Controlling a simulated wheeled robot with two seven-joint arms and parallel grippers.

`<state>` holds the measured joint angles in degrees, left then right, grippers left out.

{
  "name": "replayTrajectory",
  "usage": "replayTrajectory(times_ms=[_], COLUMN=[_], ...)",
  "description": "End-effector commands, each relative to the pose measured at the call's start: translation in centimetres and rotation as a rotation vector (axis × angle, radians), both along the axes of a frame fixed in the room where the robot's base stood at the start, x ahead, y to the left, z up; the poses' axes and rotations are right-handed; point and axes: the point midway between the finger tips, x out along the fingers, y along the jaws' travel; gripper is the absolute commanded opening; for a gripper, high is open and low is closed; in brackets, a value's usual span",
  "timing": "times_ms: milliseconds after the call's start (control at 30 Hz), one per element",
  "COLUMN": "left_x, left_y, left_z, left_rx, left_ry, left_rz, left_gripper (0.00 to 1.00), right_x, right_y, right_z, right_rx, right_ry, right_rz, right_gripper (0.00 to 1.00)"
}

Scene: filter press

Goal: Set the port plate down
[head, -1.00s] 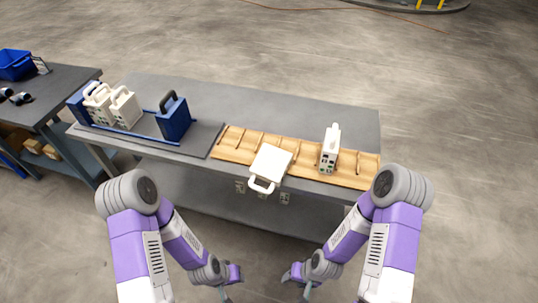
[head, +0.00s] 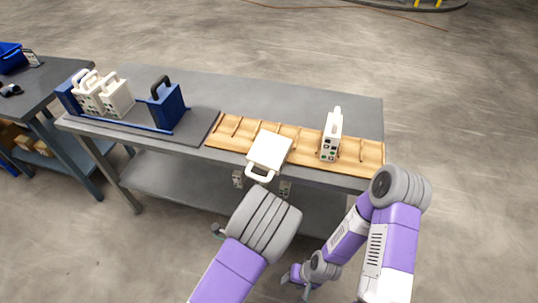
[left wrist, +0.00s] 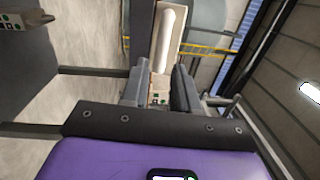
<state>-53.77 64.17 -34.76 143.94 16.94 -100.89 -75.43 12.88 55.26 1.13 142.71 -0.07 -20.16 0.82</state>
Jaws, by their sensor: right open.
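A white port plate (head: 331,138), with a handle on top and green and dark ports on its narrow face, stands upright in the wooden slotted rack (head: 225,146). Another white plate (head: 270,149) lies tilted at the rack's front, its handle over the table edge. My right gripper (head: 294,285) is open and empty, low in front of the table. My left gripper is hidden behind my left arm in the head view. In the left wrist view its fingers (left wrist: 158,92) stand apart, with a pale handle (left wrist: 168,38) and ports beyond; contact cannot be told.
White and blue plates with handles (head: 117,98) stand on a dark mat at the table's left, with a single blue one (head: 166,106) nearer the rack. A second table (head: 45,85) stands at the far left. The table's back strip (head: 290,103) is clear.

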Motion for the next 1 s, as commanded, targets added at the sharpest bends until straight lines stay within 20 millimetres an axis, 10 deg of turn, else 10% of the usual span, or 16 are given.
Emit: replayTrajectory(times_ms=[700, 1000], left_x=[5.9, 5.8], left_y=[-1.8, -1.8], left_z=[0.5, 0.5], left_rx=[-0.002, -0.002], left_ry=[0.006, 0.006], left_rz=[0.0, 0.0], left_gripper=[0.29, 0.0], right_x=[0.0, 0.0], right_y=[0.0, 0.0], right_z=[-1.1, -1.1], right_rx=[0.0, 0.0], right_ry=[0.0, 0.0], right_rz=[0.0, 0.0], right_gripper=[0.5, 0.5])
